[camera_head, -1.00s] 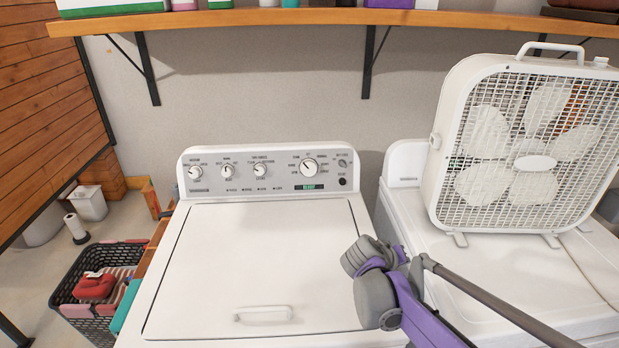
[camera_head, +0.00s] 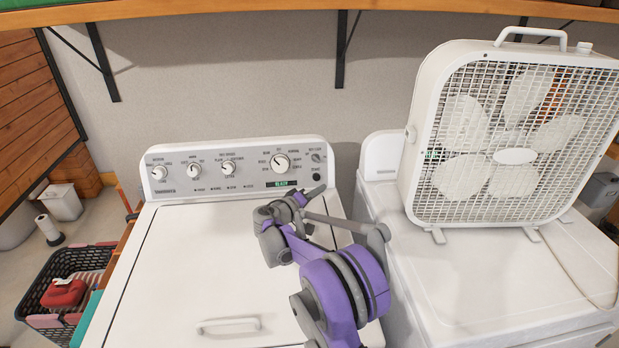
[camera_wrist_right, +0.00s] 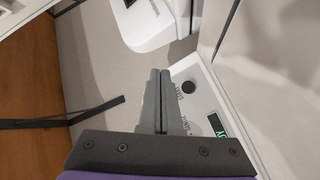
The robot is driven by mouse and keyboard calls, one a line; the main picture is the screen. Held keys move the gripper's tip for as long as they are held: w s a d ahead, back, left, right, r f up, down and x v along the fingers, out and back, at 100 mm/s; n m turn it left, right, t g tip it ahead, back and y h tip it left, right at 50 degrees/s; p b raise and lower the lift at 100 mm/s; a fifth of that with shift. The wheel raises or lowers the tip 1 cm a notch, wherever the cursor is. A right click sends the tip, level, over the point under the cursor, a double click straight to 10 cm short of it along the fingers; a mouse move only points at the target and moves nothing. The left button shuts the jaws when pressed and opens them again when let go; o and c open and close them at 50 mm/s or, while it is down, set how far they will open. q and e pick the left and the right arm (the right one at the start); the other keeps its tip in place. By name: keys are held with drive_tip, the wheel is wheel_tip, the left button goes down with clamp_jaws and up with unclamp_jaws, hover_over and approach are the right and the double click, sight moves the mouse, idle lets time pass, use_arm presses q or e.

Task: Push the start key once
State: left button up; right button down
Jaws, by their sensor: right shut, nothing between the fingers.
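The washing machine (camera_head: 215,250) stands in the middle of the head view, its lid shut. Its control panel carries several knobs, a lit green display (camera_head: 280,184) and a dark round start key (camera_head: 316,177) at the right end. The key also shows in the right wrist view (camera_wrist_right: 188,87), with the display (camera_wrist_right: 214,124) below and right of it. My right gripper (camera_head: 318,190) is shut and empty, its tips just below the key in the head view. In the wrist view the shut fingers (camera_wrist_right: 160,75) point beside the key, with a small gap. My left gripper is not in view.
A white box fan (camera_head: 510,140) stands on the white machine (camera_head: 470,290) to the right. A wooden shelf (camera_head: 300,12) runs along the wall above. A laundry basket (camera_head: 60,295) with a red item sits on the floor at left.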

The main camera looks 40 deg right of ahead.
sight(314, 180)
drive_tip(key=shift+w+d+f+p, duration=0.15)
drive_tip(key=shift+w+d+f, duration=0.45)
drive_tip(key=shift+w, duration=0.6)
drive_tip(key=shift+w+d+f+p, duration=0.15)
drive_tip(key=shift+w+d+f, duration=0.15)
drive_tip(key=shift+w+d, duration=0.7)
drive_tip(key=shift+w+d+f+p, duration=0.15)
drive_tip(key=shift+w+d+f, duration=0.3)
drive_tip(key=shift+w, duration=0.95)
drive_tip(key=shift+w+d+f, duration=0.1)
drive_tip(key=shift+w+d, duration=0.05)
drive_tip(key=shift+w, duration=0.25)
drive_tip(key=shift+w+d+f, duration=0.1)
drive_tip(key=shift+w+d, duration=0.1)
drive_tip(key=shift+w, duration=0.1)
drive_tip(key=shift+s+a, duration=0.1)
drive_tip(key=shift+s, duration=0.05)
idle(0.4)
drive_tip(key=shift+s+a+r, duration=0.25)
drive_tip(key=shift+s+a, duration=0.05)
drive_tip(key=shift+s, duration=0.3)
